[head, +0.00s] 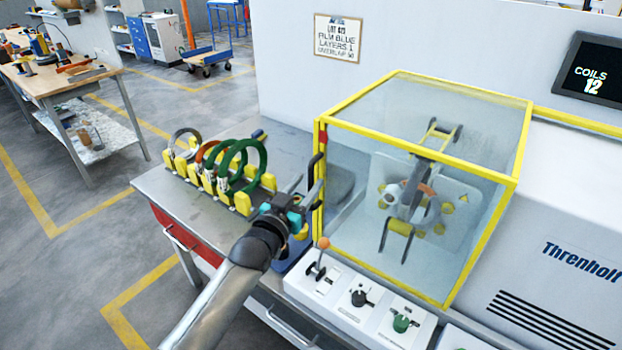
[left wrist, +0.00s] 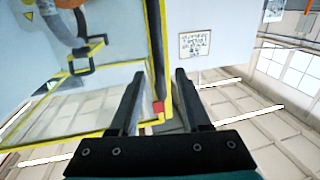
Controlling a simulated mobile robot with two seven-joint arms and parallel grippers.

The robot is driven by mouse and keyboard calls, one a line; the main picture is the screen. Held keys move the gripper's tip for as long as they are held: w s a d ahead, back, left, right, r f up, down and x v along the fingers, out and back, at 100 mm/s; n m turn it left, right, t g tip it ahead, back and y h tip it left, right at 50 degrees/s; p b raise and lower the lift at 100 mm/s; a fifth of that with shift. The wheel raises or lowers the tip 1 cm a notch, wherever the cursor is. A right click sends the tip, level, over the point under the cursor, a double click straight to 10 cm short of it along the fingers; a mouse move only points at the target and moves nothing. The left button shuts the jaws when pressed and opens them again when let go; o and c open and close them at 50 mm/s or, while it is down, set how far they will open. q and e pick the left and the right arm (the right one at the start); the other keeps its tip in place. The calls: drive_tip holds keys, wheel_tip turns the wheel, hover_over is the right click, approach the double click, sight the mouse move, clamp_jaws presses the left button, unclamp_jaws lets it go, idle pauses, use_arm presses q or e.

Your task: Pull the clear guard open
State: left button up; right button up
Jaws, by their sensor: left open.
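The clear guard (head: 415,150) is a see-through box with yellow edges, standing over the wrapping mechanism (head: 408,195). A black upright handle (head: 317,165) runs along its left edge, near a red block. My left gripper (head: 304,184) is open at this left edge, close to the handle. In the left wrist view the guard's yellow edge (left wrist: 152,20) and the black handle (left wrist: 157,75) appear between the two spread fingers (left wrist: 158,72). I cannot tell whether either finger touches the handle. My right gripper is not in view.
A rack of coloured coils (head: 222,178) stands on the bench left of the guard. A control panel (head: 355,298) with a lever and knobs lies in front of it. A screen (head: 592,80) reads COILS 12. A wooden workbench (head: 52,82) stands farther left, across open floor.

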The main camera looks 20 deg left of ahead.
use_arm(q)
drive_tip(key=shift+w+d, duration=0.15)
drive_tip(key=shift+w, duration=0.55)
drive_tip(key=shift+w+d, duration=0.1)
drive_tip(key=shift+w, duration=0.55)
drive_tip(key=shift+c, duration=0.3)
clamp_jaws()
